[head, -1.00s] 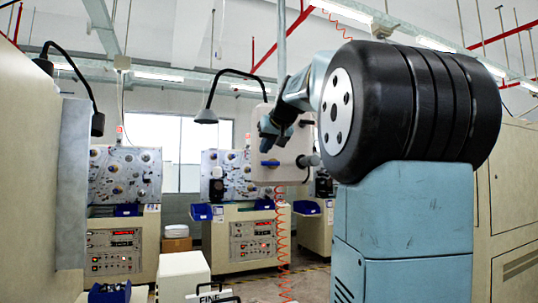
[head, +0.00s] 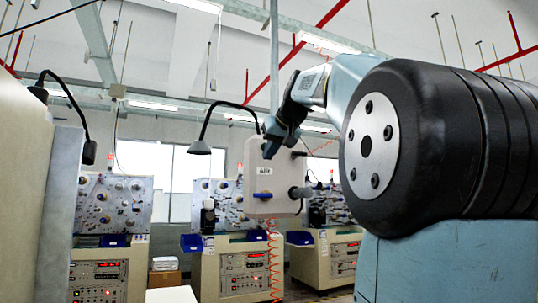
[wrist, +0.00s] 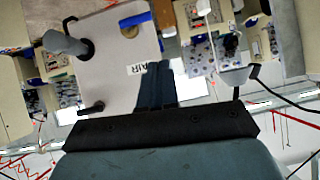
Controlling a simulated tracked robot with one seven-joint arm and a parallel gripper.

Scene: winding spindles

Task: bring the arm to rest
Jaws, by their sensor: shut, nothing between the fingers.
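My gripper (head: 270,148) is raised high in the middle of the head view, on my arm that reaches in from the right. Its dark fingers point down and left, and it holds nothing. In the head view it overlaps the top of a pale box marked AIR (head: 275,184); I cannot tell the gap between them. In the wrist view my two fingers (wrist: 156,68) lie side by side, closed together. The AIR box also shows there (wrist: 115,55), upside down, beside the fingertips.
Winding machines (head: 235,268) with control panels and blue bins stand across the back. A tall beige cabinet (head: 20,200) is close on the left, with a black lamp (head: 88,150) over it. A second lamp (head: 199,148) hangs left of my gripper. A red coiled hose (head: 275,265) hangs below the AIR box.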

